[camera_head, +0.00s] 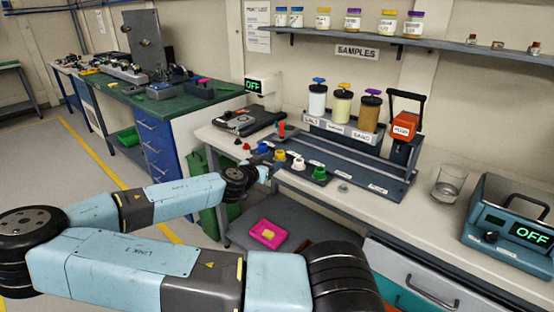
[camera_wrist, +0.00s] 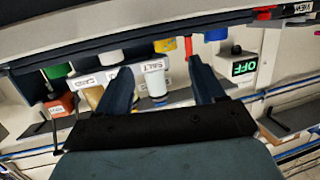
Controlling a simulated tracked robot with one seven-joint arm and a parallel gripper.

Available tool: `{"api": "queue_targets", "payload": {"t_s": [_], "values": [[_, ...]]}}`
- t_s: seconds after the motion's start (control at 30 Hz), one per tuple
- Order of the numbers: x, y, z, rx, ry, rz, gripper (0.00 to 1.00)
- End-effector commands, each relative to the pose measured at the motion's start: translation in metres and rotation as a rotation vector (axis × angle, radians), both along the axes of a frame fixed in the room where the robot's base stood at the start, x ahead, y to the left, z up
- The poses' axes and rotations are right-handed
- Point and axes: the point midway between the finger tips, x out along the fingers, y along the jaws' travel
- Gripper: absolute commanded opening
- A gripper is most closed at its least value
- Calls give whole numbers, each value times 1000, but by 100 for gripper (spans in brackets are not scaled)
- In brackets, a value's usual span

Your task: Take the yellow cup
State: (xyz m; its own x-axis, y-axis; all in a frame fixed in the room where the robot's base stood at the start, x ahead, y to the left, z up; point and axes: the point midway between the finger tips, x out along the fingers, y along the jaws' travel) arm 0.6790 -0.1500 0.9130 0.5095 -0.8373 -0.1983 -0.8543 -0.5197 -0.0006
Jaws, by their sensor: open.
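The yellow cup (camera_head: 280,155) is in the row of small coloured cups along the front of the grey rack on the bench. It stands between a blue cup (camera_head: 262,147) and a white cup (camera_head: 298,163). My gripper (camera_head: 264,173) is close to the bench's front edge, just in front of the row. In the wrist view, which is upside down, the yellow cup (camera_wrist: 167,45) lies above and between the spread fingers (camera_wrist: 160,66), with a gap to them. The fingers are open and nothing is held.
A green cup (camera_head: 319,173) stands right of the white one. Behind are lidded jars marked salt and sand (camera_head: 367,112), and a red stick (camera_head: 281,130). A glass beaker (camera_head: 449,183) stands at right. A pink tray (camera_head: 268,234) lies on the lower shelf.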

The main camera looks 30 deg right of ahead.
Motion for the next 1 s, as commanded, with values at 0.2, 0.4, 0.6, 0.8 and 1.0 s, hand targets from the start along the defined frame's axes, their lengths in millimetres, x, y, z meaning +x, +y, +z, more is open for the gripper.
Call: {"api": "queue_targets", "payload": {"t_s": [0.2,0.4,0.6,0.8,1.0], "values": [[14,-24,-5,-1,1,-3,68],[19,-31,-7,-1,1,-1,68],[31,-46,-6,-1,1,-3,68],[47,-65,-9,-1,2,-3,68],[51,-73,-10,-1,1,-2,68]]}}
